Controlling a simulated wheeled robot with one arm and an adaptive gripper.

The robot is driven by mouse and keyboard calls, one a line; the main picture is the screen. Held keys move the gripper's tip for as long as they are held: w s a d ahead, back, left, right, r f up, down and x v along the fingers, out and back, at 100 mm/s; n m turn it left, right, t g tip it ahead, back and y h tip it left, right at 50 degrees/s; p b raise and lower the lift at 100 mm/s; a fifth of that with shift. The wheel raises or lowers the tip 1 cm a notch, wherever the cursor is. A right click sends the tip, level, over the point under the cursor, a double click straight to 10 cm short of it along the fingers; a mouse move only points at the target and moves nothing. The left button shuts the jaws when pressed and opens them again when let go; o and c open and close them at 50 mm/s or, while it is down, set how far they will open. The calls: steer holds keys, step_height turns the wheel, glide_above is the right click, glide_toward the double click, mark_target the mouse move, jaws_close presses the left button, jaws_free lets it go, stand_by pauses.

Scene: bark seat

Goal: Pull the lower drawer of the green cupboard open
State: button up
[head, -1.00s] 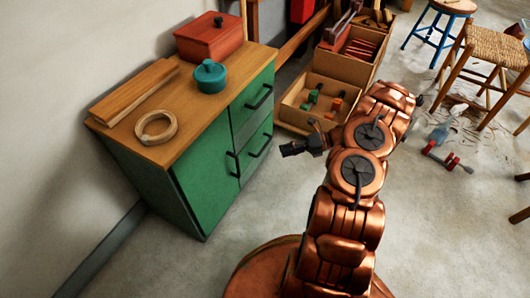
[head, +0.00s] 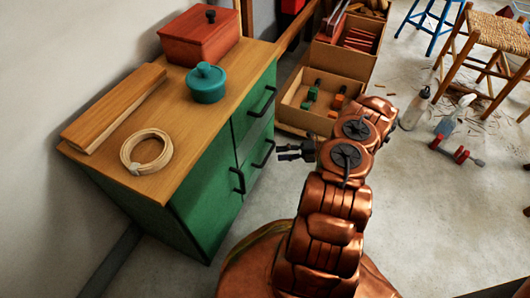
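The green cupboard (head: 207,200) with a wooden top stands on the left. Its front has two drawers on the far side and a door on the near side. The lower drawer (head: 262,135) looks shut, flush with the front. Its dark bar handle (head: 265,154) faces the room. My gripper (head: 279,153) is just right of this handle in the picture, its dark fingers pointing left toward it. The fingers look parted, with nothing between them. A small gap shows between fingertips and handle; the depth between them is hard to judge.
The upper drawer handle (head: 262,102) and door handle (head: 238,181) stick out nearby. A red box (head: 198,38), a teal pot (head: 206,86), boards (head: 112,108) and a coil (head: 146,152) lie on top. An open crate (head: 321,98) stands beyond my gripper.

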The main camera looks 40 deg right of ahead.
mark_target(268, 154)
steer(key=shift+b+x, duration=1)
steer(key=shift+x, duration=1.95)
steer(key=shift+f, duration=0.1)
jaws_close()
